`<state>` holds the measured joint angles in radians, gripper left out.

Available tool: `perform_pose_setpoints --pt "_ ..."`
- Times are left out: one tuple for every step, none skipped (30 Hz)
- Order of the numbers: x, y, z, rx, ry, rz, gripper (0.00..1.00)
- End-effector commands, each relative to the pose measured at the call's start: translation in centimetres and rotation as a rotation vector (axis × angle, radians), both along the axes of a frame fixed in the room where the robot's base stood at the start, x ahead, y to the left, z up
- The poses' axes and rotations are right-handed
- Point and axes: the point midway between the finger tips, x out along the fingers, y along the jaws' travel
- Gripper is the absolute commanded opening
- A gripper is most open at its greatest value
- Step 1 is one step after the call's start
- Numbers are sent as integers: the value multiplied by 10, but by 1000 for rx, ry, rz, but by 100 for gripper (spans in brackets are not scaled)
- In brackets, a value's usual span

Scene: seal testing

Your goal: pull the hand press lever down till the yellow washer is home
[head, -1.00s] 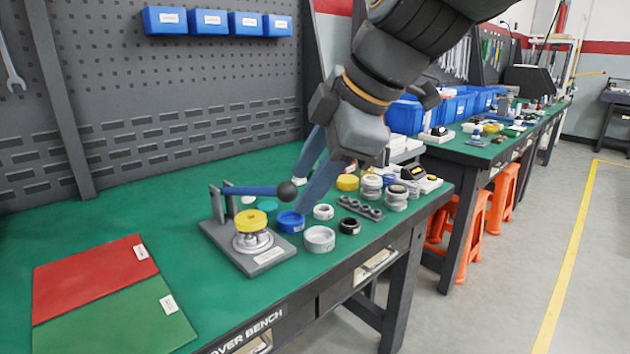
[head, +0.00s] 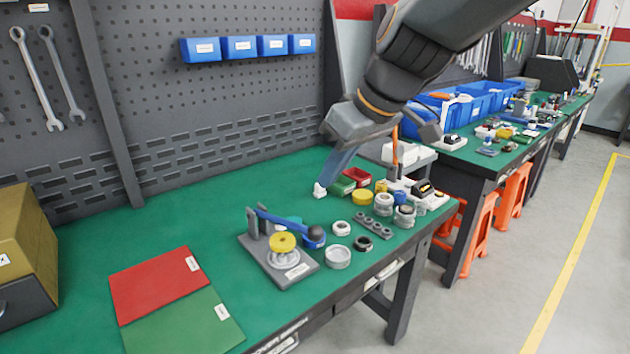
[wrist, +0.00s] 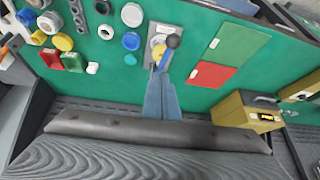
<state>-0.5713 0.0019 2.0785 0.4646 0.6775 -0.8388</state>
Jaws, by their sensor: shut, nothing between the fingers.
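The hand press (head: 300,272) stands on the green bench. Its blue lever (head: 280,218) slopes down to a dark ball knob (head: 315,233). The yellow washer (head: 282,242) lies level, close above the silver seat (head: 282,254); I cannot tell whether it is fully seated. My gripper (head: 326,184) has its blue fingers shut and empty, above and behind the knob and apart from it in the head view. In the wrist view, the fingertips (wrist: 160,78) point towards the press, with the knob (wrist: 173,41) and part of the yellow washer (wrist: 158,53) just beyond them.
Red and green mats (head: 165,285) lie left of the press. Several rings and cups, including a silver ring (head: 338,257) and a black ring (head: 363,243), stand close to its right. A brown box (head: 25,235) is at far left. The bench behind the press is mostly clear.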

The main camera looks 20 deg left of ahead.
Motion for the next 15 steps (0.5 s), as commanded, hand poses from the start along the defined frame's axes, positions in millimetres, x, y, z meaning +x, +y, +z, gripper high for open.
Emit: perform_pose_setpoints --pt "-1 0 14 6 32 -52 0" --pt "0 0 17 10 50 -84 0" --pt "1 0 20 15 73 -124 0" --pt "2 0 23 19 88 -153 0" --pt "3 0 25 23 103 -180 0" --pt "4 0 28 28 121 -212 0" --pt "4 0 29 31 132 -234 0" --pt "5 0 31 34 142 -253 0" --pt "6 0 32 38 153 -275 0" --pt "6 0 33 39 161 -288 0" --pt "7 0 33 40 167 -299 0" --pt "7 0 33 43 173 -309 0" --pt "7 0 33 43 176 -316 0" --pt "8 0 32 43 179 -320 0" --pt "8 1 30 44 181 -323 0"
